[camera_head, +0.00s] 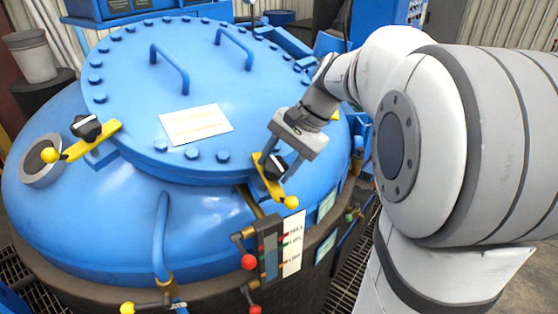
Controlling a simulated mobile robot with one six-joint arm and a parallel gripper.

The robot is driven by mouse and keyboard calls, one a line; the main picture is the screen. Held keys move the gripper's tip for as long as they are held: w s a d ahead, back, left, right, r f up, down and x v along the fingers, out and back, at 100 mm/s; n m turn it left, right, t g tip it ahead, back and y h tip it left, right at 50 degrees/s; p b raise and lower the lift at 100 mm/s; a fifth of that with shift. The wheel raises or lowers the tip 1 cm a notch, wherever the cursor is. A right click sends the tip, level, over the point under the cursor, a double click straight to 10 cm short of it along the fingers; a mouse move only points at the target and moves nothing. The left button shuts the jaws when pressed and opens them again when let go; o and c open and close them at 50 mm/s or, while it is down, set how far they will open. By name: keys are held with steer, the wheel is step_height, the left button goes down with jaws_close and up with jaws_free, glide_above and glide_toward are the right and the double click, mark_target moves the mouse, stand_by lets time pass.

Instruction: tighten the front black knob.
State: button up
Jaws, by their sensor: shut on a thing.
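A black knob (275,168) sits on a yellow clamp arm with a ball end (290,202) at the front rim of the blue furnace lid (230,90). My gripper (286,152) comes down from the upper right and is shut on this knob, with its fingers on either side. The fingers hide part of the knob, and the exact contact is small in the picture. A second black knob (85,127) with its own yellow clamp arm (92,142) is at the lid's left rim, apart from my gripper.
Several bolts ring the lid, which carries two blue handles (170,68) and a paper label (196,125). My arm fills the right side.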

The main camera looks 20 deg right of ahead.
steer(key=shift+r+m, duration=0.1)
steer(key=shift+m, duration=0.4)
steer(key=o, duration=1)
steer(key=v, duration=0.7)
steer(key=shift+s+d+r+b, duration=0.2)
steer(key=shift+d+r+b, duration=0.05)
steer(key=shift+b, duration=0.15)
